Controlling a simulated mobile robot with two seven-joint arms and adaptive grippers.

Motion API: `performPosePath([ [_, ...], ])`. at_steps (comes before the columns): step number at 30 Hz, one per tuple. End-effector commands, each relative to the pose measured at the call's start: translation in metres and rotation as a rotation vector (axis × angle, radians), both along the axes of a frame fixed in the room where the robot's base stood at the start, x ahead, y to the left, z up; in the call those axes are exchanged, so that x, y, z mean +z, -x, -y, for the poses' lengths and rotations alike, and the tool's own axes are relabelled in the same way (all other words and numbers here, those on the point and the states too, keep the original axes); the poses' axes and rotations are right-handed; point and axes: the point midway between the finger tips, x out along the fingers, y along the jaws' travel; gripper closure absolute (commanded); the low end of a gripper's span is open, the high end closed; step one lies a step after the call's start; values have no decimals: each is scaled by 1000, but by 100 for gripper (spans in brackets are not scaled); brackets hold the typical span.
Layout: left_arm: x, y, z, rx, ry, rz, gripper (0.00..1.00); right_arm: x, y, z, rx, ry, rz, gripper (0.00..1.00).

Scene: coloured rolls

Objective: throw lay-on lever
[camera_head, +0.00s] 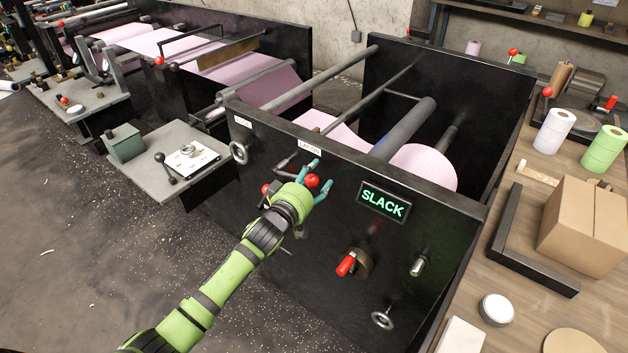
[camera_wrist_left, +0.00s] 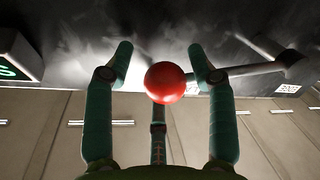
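The lay-on lever's red ball knob (camera_head: 312,181) is at the black machine panel, under a small white label (camera_head: 309,147). It also shows in the left wrist view (camera_wrist_left: 165,82), with a grey lever arm (camera_wrist_left: 245,70) running from it to the right. My left gripper (camera_head: 318,180) is at the knob, with teal fingers apart on either side of it. In the left wrist view the open fingers (camera_wrist_left: 163,62) show gaps on both sides of the ball. My right gripper is not in view.
A lit SLACK sign (camera_head: 383,202) is right of the knob. A wooden bench (camera_head: 520,200) with a cardboard box (camera_head: 590,226) stands at right.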

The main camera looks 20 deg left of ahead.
Motion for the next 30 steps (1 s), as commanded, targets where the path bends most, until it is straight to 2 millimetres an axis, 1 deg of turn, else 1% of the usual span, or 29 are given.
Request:
performPosePath([
  [1,3,-1,-3,5,-4,5,42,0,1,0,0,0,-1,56],
  [11,-1,0,-3,5,0,-3,42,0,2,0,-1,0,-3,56],
  [14,-2,3,-3,4,2,-5,42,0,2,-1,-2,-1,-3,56],
  [16,-2,9,-4,4,2,-7,42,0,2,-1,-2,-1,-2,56],
  [20,0,30,-7,2,3,-6,42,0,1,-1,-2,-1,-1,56],
  [27,4,79,-16,3,2,-8,42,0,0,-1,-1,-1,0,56],
  [30,7,96,-19,4,1,-7,42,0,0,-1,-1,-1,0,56],
])
